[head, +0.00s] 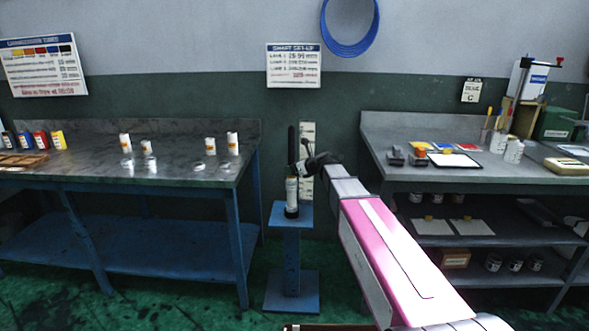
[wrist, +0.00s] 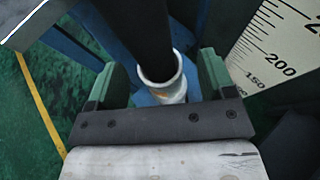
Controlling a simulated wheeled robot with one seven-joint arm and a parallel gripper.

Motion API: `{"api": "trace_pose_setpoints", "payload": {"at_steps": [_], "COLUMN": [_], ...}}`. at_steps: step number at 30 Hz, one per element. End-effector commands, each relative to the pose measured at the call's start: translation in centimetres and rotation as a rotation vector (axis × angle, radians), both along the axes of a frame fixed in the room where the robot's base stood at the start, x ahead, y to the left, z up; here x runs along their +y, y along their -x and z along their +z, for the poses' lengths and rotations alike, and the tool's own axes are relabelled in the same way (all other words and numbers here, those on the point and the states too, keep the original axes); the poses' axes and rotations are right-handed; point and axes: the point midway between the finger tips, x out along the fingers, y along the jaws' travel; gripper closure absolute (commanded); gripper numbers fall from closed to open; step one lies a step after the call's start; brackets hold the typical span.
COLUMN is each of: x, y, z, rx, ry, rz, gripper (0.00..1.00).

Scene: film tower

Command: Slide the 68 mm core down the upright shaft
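The upright black shaft (head: 291,140) rises from a blue stand. A white core (head: 292,190) with a brownish mark is around the shaft, low on it, above a dark base. In the wrist view the shaft (wrist: 137,28) passes into the open ring of the white core (wrist: 168,90). My gripper (head: 301,166) is at the shaft, above the core in the head view. Its green fingers (wrist: 163,82) stand apart on either side of the core, with a gap showing at each side. The core's lower part is hidden in the wrist view.
The blue stand (head: 292,255) is between a left bench (head: 190,180) with several white canisters and a right bench (head: 400,128) with trays and tools. A ruled scale board (head: 307,150) stands just behind the shaft. Open green floor lies in front.

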Motion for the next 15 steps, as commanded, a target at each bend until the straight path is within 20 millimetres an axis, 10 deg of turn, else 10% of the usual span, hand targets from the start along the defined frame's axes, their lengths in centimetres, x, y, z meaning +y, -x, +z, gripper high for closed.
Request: {"api": "trace_pose_setpoints", "payload": {"at_steps": [15], "x": [-1.9], "y": [1.8], "z": [1.1], "rx": [0.000], "ry": [0.000], "rz": [-0.001], "gripper": [0.25]}}
